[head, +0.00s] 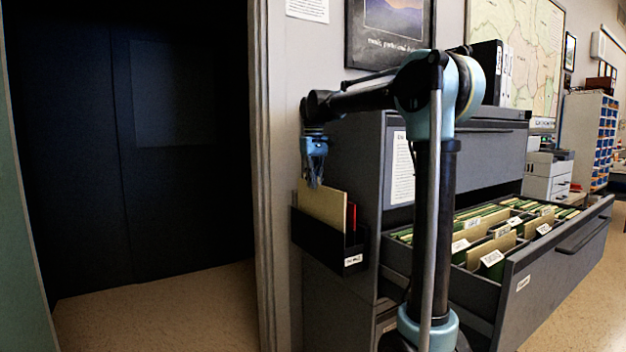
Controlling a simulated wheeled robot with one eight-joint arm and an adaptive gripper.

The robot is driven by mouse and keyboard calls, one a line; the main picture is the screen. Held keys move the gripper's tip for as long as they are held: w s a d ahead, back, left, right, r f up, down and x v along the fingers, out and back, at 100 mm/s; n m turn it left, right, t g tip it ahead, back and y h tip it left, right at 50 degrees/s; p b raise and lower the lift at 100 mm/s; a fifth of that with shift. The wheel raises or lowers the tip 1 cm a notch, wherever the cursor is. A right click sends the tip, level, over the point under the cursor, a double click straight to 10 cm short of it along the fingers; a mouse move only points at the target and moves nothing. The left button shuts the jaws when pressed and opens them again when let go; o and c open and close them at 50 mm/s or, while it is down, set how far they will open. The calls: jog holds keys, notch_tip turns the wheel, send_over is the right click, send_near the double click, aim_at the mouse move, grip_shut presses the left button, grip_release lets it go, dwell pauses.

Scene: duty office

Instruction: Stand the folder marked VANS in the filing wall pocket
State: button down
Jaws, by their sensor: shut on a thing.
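A tan folder (322,206) stands in the black wall pocket (318,239) on the side of the grey filing cabinet. Its lower part is hidden inside the pocket. I cannot read a VANS mark on it from here. My gripper (315,182) points down from above and is shut on the folder's top edge. A narrow red item (351,217) stands in the pocket at the right of the folder. The pocket carries a small white label (353,260) at its front right.
The grey cabinet's wide drawer (520,285) is pulled open and holds several folders with white tabs. My arm crosses in front of the cabinet. A dark doorway (125,150) is at the left, with a door frame beside the pocket. Black binders (488,72) stand on the cabinet.

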jog(key=shift+f, duration=1.6)
jog(key=c, duration=1.7)
grip_release()
jog(key=shift+r, duration=3.55)
